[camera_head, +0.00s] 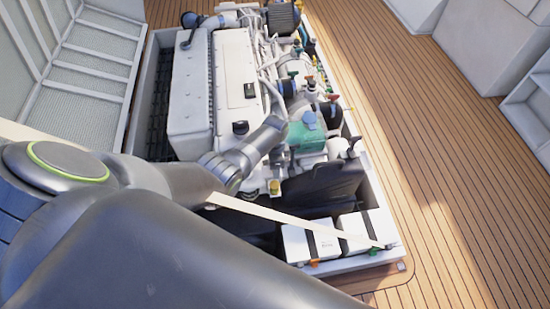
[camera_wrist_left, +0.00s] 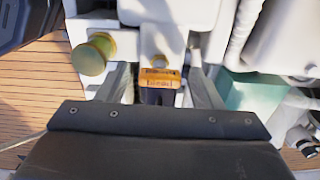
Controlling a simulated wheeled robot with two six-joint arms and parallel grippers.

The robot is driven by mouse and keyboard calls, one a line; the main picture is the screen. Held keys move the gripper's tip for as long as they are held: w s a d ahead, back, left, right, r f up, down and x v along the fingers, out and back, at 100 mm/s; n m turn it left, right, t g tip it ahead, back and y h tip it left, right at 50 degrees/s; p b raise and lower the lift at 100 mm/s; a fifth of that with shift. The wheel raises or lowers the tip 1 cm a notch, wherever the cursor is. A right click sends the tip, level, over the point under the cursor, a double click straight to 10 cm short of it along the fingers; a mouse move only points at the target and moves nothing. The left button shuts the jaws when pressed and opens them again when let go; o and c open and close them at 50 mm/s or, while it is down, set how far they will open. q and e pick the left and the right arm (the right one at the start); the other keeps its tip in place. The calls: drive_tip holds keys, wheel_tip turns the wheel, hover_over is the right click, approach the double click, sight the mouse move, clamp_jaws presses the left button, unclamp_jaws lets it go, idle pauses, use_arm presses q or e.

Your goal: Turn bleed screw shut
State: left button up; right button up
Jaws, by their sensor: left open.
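In the left wrist view my left gripper (camera_wrist_left: 160,73) is open, with its two dark fingers apart. Between them is a small orange tag (camera_wrist_left: 160,82) with blurred lettering that seems to read "bleed". Just above the tag is a small brass screw head (camera_wrist_left: 159,61), set in a white part and likely the bleed screw. The fingers stand on either side, and I cannot tell whether they touch anything. In the head view my left arm reaches over the engine (camera_head: 235,75); its fingers cannot be made out there. My right gripper is not in view.
A larger brass knob (camera_wrist_left: 93,53) is left of the fingers. A teal housing (camera_head: 308,134) lies right of my left wrist. The wooden deck (camera_head: 455,200) at right is clear.

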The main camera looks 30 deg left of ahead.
use_arm(q)
wheel_tip(320, 180, up, 6)
drive_tip(key=p, duration=0.3)
drive_tip(key=shift+r, duration=0.25)
wheel_tip(320, 180, up, 11)
drive_tip(key=p, duration=0.2)
drive_tip(key=shift+f, duration=0.1)
